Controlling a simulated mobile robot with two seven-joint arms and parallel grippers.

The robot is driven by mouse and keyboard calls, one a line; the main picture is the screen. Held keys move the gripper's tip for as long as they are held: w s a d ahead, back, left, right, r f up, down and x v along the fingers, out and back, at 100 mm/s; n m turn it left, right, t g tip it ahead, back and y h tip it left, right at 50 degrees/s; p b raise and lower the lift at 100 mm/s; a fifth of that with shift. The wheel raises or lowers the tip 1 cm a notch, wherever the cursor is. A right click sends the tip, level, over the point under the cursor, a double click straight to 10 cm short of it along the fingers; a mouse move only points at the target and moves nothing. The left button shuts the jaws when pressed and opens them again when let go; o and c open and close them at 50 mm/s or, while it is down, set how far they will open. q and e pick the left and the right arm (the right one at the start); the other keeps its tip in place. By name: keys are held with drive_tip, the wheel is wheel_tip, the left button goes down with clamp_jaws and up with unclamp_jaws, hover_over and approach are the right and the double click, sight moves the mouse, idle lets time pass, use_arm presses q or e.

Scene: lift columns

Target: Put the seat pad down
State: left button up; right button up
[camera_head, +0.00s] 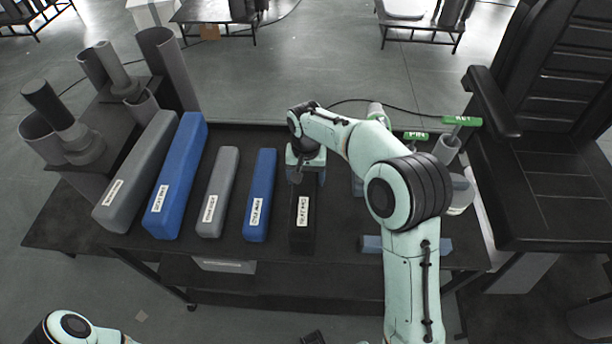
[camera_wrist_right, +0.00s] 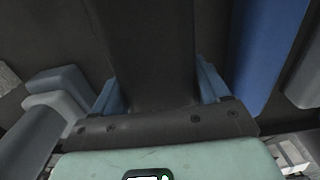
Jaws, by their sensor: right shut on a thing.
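The seat pad appears as a long black block (camera_head: 302,228) with a white label, in line with the other pads on the dark table (camera_head: 335,250). My right gripper (camera_head: 305,168) is at its far end, shut on it from above. In the right wrist view the dark pad (camera_wrist_right: 150,50) runs between the two blue fingers. I cannot tell whether its underside touches the table or hangs just above it. The gripper and wrist hide its far end. My left gripper is not in view; only part of my left arm shows at the bottom left.
A blue pad (camera_head: 260,200) lies close left of the black one, then a grey pad (camera_head: 217,195), a larger blue pad (camera_head: 177,180) and a larger grey pad (camera_head: 138,175). Grey tubes stand at the left. A black chair (camera_head: 560,150) stands at the right.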

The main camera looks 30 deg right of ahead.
drive_tip(key=shift+f, duration=0.1)
drive_tip(key=o, duration=1.2)
drive_tip(key=shift+c, duration=0.2)
wheel_tip(320, 180, up, 12)
drive_tip(key=shift+r+p, duration=0.2)
drive_tip(key=shift+p, duration=0.75)
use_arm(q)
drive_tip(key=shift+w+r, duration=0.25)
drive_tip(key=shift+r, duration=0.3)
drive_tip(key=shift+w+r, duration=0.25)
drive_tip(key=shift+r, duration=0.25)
